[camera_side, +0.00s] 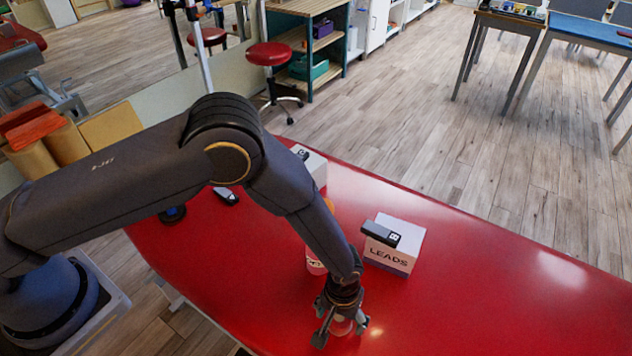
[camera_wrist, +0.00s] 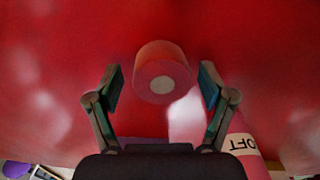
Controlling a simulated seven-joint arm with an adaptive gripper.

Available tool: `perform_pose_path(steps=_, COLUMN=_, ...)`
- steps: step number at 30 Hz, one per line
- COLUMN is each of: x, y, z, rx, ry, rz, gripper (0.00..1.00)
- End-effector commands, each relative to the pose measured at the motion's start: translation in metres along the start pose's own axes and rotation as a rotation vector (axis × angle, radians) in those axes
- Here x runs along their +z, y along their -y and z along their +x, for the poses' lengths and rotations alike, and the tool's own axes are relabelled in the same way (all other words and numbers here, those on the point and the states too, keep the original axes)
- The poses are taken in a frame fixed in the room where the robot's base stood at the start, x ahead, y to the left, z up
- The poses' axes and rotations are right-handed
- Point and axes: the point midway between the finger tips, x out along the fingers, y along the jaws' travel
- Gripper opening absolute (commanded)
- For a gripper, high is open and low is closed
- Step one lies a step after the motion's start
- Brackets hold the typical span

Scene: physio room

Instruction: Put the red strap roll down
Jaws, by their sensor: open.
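The red strap roll (camera_wrist: 162,72) stands on the red table in the wrist view, its pale round core facing up. My gripper (camera_wrist: 162,90) is open, with one finger on each side of the roll and a visible gap to both fingers. In the side view my gripper (camera_side: 341,332) is low over the table near its front edge. The roll (camera_side: 342,326) is mostly hidden there behind the fingers. I cannot tell from the side view how far the fingertips are above the table.
A pink bottle (camera_side: 315,264) stands just behind my gripper and shows at lower right in the wrist view (camera_wrist: 243,146). A LEADS box (camera_side: 390,258) with a dark device (camera_side: 381,233) on top is behind right. Another white box (camera_side: 314,166) is farther back. The table's right side is clear.

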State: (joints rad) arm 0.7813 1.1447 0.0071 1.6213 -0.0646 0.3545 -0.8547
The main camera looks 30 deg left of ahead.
Motion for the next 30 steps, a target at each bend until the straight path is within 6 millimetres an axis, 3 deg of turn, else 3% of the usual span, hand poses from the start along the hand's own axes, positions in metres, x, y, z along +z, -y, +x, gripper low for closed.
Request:
perform_pose_path(steps=5, x=-0.001, y=-0.001, z=-0.016, rx=0.004, ry=-0.002, rz=0.0, gripper=0.81)
perform_pose_path(steps=18, x=0.002, y=0.003, z=-0.127, rx=0.004, ry=-0.002, rz=0.001, gripper=0.81)
perform_pose_path(steps=27, x=0.002, y=0.005, z=-0.168, rx=0.003, ry=-0.002, rz=0.0, gripper=0.81)
perform_pose_path(steps=30, x=-0.006, y=0.015, z=-0.189, rx=0.018, ry=-0.013, rz=0.0, gripper=0.81)
